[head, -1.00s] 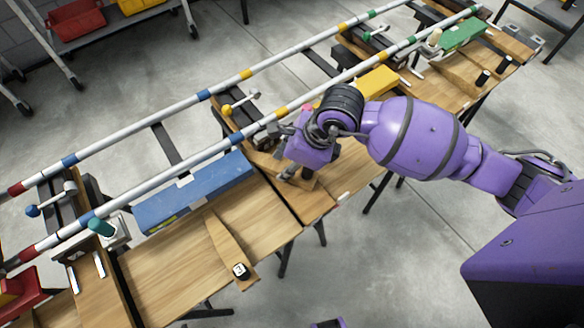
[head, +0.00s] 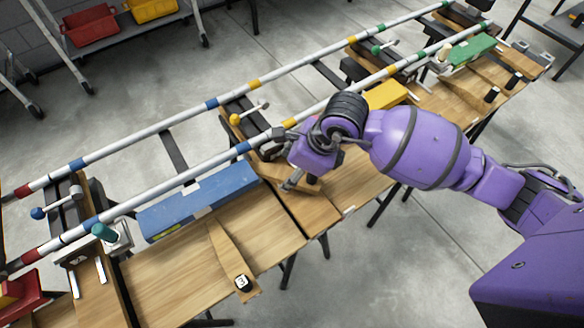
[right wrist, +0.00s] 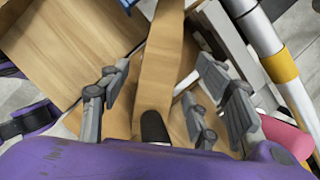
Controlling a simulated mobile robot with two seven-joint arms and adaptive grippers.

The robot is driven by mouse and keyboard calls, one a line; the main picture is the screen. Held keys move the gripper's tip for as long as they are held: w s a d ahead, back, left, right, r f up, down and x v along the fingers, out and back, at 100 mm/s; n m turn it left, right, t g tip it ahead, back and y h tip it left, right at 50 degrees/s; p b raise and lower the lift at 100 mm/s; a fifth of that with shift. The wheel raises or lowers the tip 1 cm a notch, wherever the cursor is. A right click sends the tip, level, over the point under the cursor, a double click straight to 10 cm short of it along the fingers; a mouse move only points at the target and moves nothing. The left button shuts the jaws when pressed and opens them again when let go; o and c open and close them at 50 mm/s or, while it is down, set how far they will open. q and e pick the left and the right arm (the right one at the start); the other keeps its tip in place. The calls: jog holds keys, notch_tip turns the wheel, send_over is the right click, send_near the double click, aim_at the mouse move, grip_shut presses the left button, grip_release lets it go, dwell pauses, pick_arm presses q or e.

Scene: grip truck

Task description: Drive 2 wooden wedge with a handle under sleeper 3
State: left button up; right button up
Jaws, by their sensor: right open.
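One wooden wedge (head: 222,248) lies on the table at front left, its black-and-white knob handle (head: 242,283) near the front edge. A second wooden wedge (right wrist: 161,65) with a dark handle (right wrist: 154,127) lies below my right gripper (right wrist: 165,100). My right gripper is open; its fingers stand on either side of this wedge near the handle, apart from it. In the head view my right gripper (head: 299,180) is low over the table's middle part, and my wrist hides much of the wedge. Dark sleepers cross under the rails; I cannot tell which is sleeper 3. My left gripper is not visible.
Two long striped rails (head: 180,177) run over the sleepers. A blue block (head: 198,200) lies left of my gripper, a yellow block (head: 384,95) beyond it, and a green block (head: 470,50) far right. More dark-handled wedges (head: 462,88) lie far right. Yellow and blue-knobbed levers stand beside the rails.

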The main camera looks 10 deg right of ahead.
jog(key=shift+s+r, duration=0.1)
jog(key=shift+s, duration=0.05)
jog(key=v, duration=1.1)
jog(key=shift+d+r, duration=0.1)
jog(key=shift+r, duration=0.3)
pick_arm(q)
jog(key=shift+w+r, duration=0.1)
pick_arm(e)
jog(key=shift+r, duration=0.1)
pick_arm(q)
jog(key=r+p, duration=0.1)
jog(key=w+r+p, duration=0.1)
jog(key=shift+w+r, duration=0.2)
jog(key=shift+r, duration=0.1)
pick_arm(e)
notch_tip(320, 180, up, 4)
jog(key=shift+f, duration=0.1)
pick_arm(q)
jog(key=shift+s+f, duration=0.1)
